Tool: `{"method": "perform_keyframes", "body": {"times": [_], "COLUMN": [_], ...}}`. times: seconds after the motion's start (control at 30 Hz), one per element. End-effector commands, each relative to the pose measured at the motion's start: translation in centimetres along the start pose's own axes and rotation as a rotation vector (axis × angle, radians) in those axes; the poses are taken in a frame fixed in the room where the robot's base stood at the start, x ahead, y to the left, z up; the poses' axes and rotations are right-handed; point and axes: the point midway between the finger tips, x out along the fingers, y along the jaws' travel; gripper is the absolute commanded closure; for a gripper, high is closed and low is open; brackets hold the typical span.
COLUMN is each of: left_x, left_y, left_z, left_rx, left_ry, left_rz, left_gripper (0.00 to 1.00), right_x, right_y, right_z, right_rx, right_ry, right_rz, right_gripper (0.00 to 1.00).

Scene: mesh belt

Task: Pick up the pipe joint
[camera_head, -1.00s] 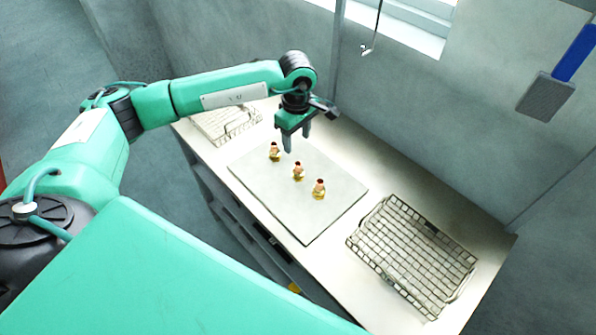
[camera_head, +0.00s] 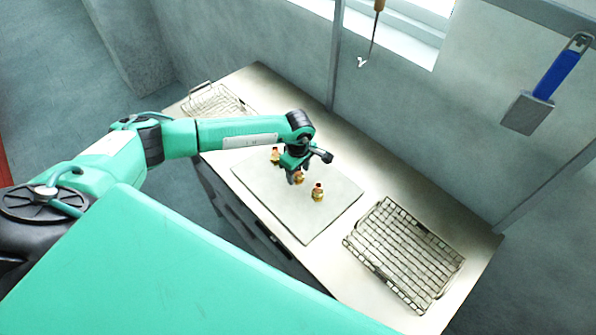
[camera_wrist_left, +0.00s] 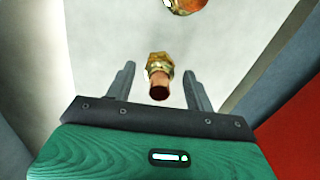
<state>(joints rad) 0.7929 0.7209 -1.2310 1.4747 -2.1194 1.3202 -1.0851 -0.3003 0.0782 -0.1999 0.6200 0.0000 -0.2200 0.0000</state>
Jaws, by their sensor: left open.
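Three copper-and-brass pipe joints stand in a row on a pale grey board (camera_head: 325,218). The far-left pipe joint (camera_head: 275,155) and the near-right pipe joint (camera_head: 318,192) stand clear of the gripper. My left gripper (camera_head: 295,178) is at the middle pipe joint (camera_head: 299,178), partly covering it in the head view. In the left wrist view, the left gripper's (camera_wrist_left: 160,85) two fingers are apart, with a pipe joint (camera_wrist_left: 159,77) between them and space on both sides. Another pipe joint (camera_wrist_left: 186,5) is cut off at the top edge. My right gripper is not in view.
A wire mesh basket (camera_head: 405,255) lies on the table (camera_head: 375,180) at the right. Another wire basket (camera_head: 215,103) is at the far left end. A blue-handled tool (camera_head: 545,90) and a hook tool (camera_head: 372,35) hang by the wall.

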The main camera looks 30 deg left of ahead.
Motion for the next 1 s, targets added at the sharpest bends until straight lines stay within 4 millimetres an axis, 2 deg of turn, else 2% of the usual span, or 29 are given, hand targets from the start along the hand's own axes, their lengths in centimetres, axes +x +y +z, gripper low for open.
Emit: {"method": "perform_keyframes", "body": {"times": [0.3, 0.5, 0.6, 0.87, 1.0], "left_x": [0.60, 0.56, 0.51, 0.39, -0.28], "left_y": [0.00, 0.00, 0.03, 0.06, 0.13], "left_z": [0.01, 0.01, 0.01, -0.01, -0.05], "left_rx": [0.001, 0.001, 0.001, 0.001, 0.000], "left_ry": [0.001, 0.000, 0.000, 0.000, 0.000], "left_rz": [0.001, 0.001, 0.001, 0.002, 0.004], "left_gripper": [0.46, 0.85, 1.00, 1.00, 1.00], "right_x": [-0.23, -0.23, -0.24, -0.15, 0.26], "right_y": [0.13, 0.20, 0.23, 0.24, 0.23], "right_z": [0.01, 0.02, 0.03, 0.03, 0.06], "right_rx": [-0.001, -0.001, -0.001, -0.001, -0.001], "right_ry": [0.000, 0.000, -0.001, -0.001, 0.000], "right_rz": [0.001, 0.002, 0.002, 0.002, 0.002], "right_gripper": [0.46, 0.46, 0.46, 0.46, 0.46]}}
